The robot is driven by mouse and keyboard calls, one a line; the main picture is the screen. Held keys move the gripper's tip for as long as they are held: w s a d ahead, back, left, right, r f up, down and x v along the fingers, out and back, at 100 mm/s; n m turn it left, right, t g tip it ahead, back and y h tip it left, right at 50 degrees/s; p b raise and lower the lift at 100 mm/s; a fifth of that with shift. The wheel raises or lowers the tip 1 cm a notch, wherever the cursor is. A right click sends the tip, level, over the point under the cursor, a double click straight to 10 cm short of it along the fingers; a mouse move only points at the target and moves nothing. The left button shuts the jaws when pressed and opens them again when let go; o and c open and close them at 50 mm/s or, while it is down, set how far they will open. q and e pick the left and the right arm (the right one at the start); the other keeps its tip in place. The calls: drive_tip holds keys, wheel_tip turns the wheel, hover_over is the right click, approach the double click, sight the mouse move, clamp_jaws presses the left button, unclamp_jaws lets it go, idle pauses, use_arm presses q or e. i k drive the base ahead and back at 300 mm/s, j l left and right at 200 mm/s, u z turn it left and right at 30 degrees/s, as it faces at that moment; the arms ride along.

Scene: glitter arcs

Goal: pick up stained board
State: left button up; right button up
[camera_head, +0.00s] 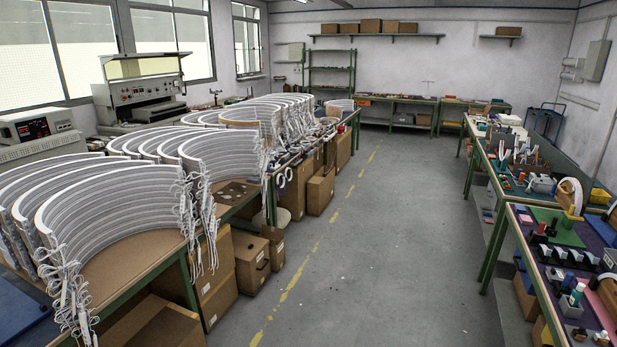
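A flat brown board with dark round patches (233,192) lies on the left workbench, in the gap between two groups of white arcs. It is small in view, and I cannot tell whether the patches are stains or holes, or whether it is the stained board. Neither of my grippers is in view.
White curved arcs with hanging cables (110,205) crowd the left bench. Cardboard boxes (252,262) stand under it, at the aisle's edge. The grey floor (380,250) is clear down the middle. A cluttered bench (507,228) runs along the right. Shelves (330,70) stand at the back.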

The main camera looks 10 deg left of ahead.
sight(234, 194)
drive_tip(key=i+u, duration=0.15)
drive_tip(key=i, duration=0.4)
drive_tip(key=i+u, duration=0.2)
drive_tip(key=i, duration=0.35)
drive_tip(key=i+u, duration=0.15)
drive_tip(key=i, duration=0.4)
drive_tip(key=i+l+u, duration=0.15)
drive_tip(key=i, duration=0.4)
drive_tip(key=i+l+u, duration=0.1)
drive_tip(key=i+u, duration=0.25)
drive_tip(key=i+l+z, duration=0.1)
drive_tip(key=i+l, duration=1.2)
